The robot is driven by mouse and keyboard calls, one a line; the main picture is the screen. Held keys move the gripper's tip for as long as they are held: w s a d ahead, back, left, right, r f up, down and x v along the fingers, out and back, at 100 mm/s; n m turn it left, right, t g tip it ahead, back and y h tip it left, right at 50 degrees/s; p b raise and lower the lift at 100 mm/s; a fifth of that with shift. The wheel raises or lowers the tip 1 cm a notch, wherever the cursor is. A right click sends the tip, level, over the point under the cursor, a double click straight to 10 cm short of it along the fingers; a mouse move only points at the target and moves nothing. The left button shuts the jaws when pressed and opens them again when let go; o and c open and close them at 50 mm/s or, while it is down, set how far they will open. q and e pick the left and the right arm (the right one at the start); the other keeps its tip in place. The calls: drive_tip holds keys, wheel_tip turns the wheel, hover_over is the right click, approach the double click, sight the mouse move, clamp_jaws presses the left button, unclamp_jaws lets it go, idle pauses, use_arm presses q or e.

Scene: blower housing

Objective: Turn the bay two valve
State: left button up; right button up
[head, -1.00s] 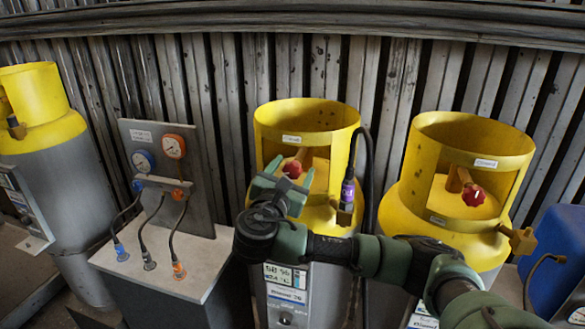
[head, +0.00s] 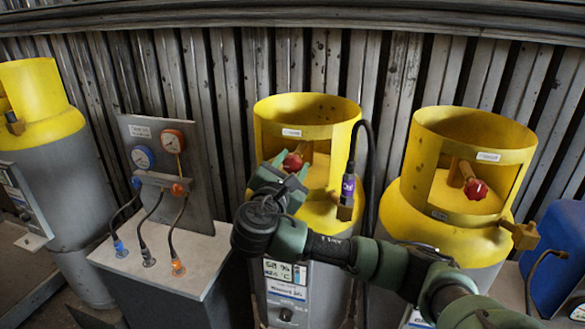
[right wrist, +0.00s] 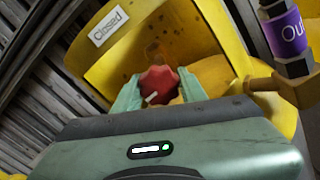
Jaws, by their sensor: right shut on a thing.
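The middle yellow-topped cylinder (head: 320,190) has a red valve knob (head: 293,161) inside its collar opening. My right gripper (head: 287,170) reaches into that opening and is shut on the knob. In the right wrist view the red knob (right wrist: 159,84) sits between the two pale green fingers, one on each side. A label reading "Closed" (right wrist: 109,26) is on the collar above it. I cannot tell which bay number this cylinder has. My left gripper is not in view.
A purple-tagged hose connector (head: 348,190) hangs just right of the gripper. Another yellow-topped cylinder (head: 470,135) with a red knob (head: 476,189) stands to the right. A gauge panel (head: 185,210) with hoses stands left. A blue container (head: 555,262) is far right.

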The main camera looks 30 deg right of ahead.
drive_tip(key=m+b, duration=0.1)
drive_tip(key=m, duration=0.1)
drive_tip(key=m+b, duration=0.1)
drive_tip(key=m, duration=0.1)
drive_tip(key=shift+f+m, duration=0.2)
drive_tip(key=shift+m, duration=0.1)
drive_tip(key=m+b, duration=0.3)
drive_tip(key=m, duration=0.1)
drive_tip(key=shift+a+m, duration=0.1)
drive_tip(key=shift+m, duration=0.2)
drive_tip(key=m+b, duration=0.3)
drive_tip(key=m, duration=0.2)
drive_tip(key=shift+w, duration=0.1)
drive_tip(key=shift+r+m+b, duration=0.2)
drive_tip(key=shift+m+b, duration=1.3)
drive_tip(key=shift+m, duration=0.9)
drive_tip(key=o, duration=1.4)
drive_tip(key=shift+c, duration=0.2)
drive_tip(key=shift+r, duration=0.15)
